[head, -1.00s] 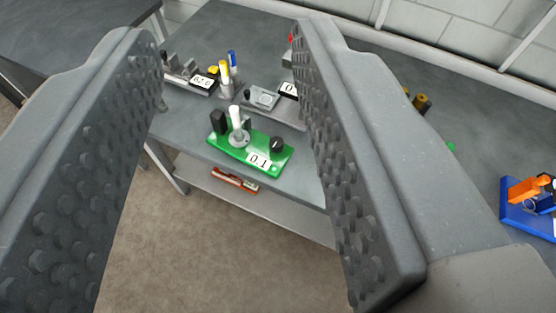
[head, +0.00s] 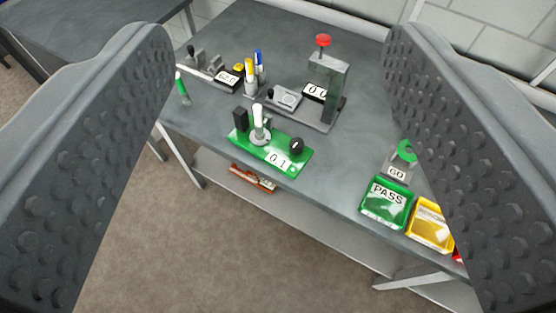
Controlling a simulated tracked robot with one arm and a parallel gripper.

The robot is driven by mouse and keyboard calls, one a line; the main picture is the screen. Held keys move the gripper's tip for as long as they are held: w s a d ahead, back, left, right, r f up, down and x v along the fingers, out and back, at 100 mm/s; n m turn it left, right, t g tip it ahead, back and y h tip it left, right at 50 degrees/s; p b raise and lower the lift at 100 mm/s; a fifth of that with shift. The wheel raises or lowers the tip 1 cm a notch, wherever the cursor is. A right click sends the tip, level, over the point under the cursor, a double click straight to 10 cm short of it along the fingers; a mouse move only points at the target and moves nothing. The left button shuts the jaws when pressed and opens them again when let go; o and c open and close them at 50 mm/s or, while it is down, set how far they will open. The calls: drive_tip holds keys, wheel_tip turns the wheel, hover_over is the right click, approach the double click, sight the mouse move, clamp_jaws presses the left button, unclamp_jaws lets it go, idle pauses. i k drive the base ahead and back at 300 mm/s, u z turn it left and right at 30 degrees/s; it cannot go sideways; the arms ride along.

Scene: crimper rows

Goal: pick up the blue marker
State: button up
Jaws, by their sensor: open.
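The blue marker (head: 259,60) stands upright on the grey table, beside a yellow marker (head: 250,71). They appear to stand in a small grey holder (head: 251,89). My gripper (head: 290,255) is open and empty, its two studded fingers wide apart at the sides of the view. The blue marker is well beyond the fingers, between them in the picture and left of centre.
A green fixture (head: 270,151) with a white-topped post stands in front of the markers. A grey press (head: 328,88) with a red knob is to their right. A green marker (head: 182,85) is at left. A PASS bin (head: 386,203) and yellow bin (head: 430,226) line the front edge.

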sight(258, 57)
drive_tip(key=u, duration=0.2)
drive_tip(key=i, duration=1.05)
drive_tip(key=z, duration=0.55)
drive_tip(key=i, duration=0.65)
